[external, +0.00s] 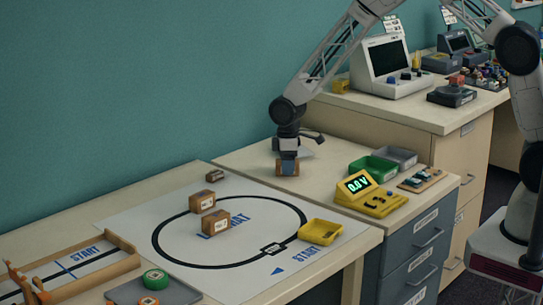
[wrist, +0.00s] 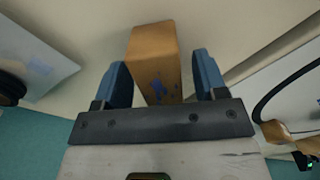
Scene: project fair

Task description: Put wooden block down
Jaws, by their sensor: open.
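A brown wooden block (external: 287,168) appears to rest on the pale worktop beside the wall, left of the green tray. My gripper (external: 288,156) is directly above it, pointing down. In the wrist view the wooden block (wrist: 155,50) stands between the two blue fingers of my gripper (wrist: 161,62). The fingers are open, with a narrow gap showing on the right side of the block. The block's far lower edge is hard to make out.
Two similar blocks (external: 202,201) (external: 216,223) stand on the white track mat (external: 150,270), with a small block (external: 215,175) at its back edge. Green tray (external: 373,169) and yellow meter (external: 370,195) stand right of my gripper.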

